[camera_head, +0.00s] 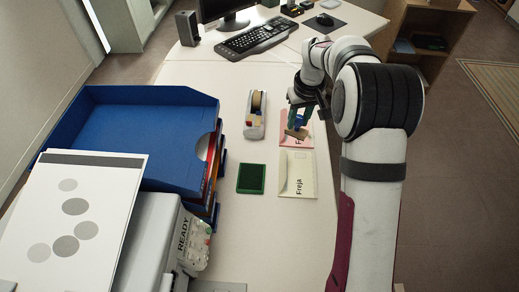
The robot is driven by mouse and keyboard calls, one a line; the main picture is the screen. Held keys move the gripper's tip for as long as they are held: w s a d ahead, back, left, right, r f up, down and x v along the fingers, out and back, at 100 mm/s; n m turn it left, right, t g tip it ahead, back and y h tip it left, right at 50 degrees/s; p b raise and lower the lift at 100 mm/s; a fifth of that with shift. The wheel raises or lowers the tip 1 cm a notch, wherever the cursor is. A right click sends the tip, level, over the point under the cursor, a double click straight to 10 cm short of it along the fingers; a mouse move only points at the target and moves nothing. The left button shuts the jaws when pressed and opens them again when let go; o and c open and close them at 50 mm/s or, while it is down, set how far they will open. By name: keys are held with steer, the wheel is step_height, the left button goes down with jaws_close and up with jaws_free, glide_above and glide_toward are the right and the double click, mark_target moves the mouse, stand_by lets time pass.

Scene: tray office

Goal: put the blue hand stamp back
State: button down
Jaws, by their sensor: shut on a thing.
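My gripper (300,113) is above the desk near its right edge, over the pink envelope (306,143). A tan block, seemingly the stamp's base, shows below and looks tilted. The stamp hides part of the pink envelope; I cannot tell whether it touches it. A green stamp pad (251,178) lies on the desk, left of a cream envelope (298,183) marked "Freja".
A tape dispenser (255,115) stands left of my gripper. A blue letter tray (150,95) and a grey printer (150,240) fill the left side. A keyboard (257,38) and mouse (325,19) are at the back. The white desk is clear around the tape dispenser and green pad.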

steer(key=shift+n, duration=0.4)
steer(key=shift+a+f, duration=1.8)
steer(key=shift+a, duration=0.25)
steer(key=shift+a+f, duration=1.75)
steer(key=shift+a, duration=0.3)
steer(key=shift+a+f, duration=1.8)
steer(key=shift+a, duration=0.25)
steer(key=shift+f, duration=0.1)
steer(key=c, duration=0.5)
jaws_free()
steer(key=shift+c, duration=0.2)
